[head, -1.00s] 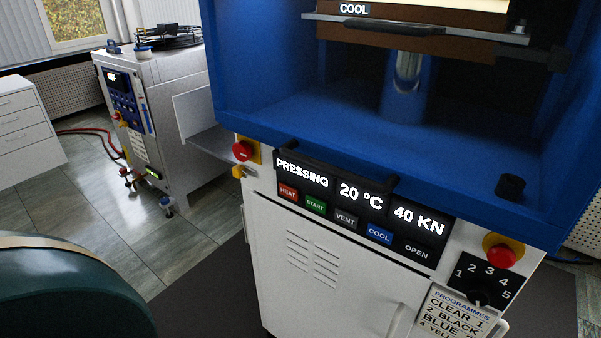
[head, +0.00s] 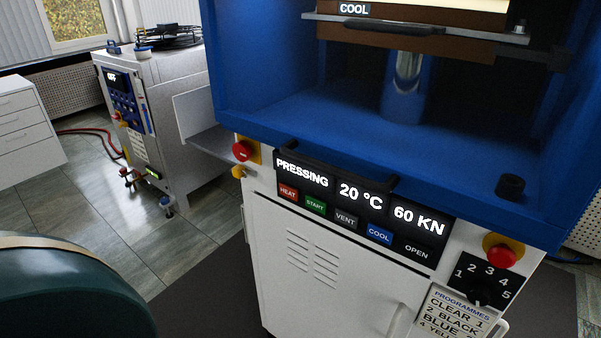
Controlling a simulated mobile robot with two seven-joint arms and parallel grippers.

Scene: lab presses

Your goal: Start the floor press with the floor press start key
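The floor press (head: 300,245) has a blue upper frame and a white cabinet. Its display (head: 345,193) reads PRESSING, 20 °C and 60 KN. The green START key (head: 315,207) sits in the key row below the display, between the red HEAT key (head: 288,192) and the grey VENT key (head: 346,221). Nothing touches the START key. Neither of my grippers is in view.
Red stop buttons (head: 242,151) and (head: 501,256) flank the panel. A programme dial (head: 479,295) is at the lower right. A grey machine (head: 165,130) stands behind left, and white drawers (head: 28,128) are further left. A dark green rounded shape (head: 70,290) fills the lower left.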

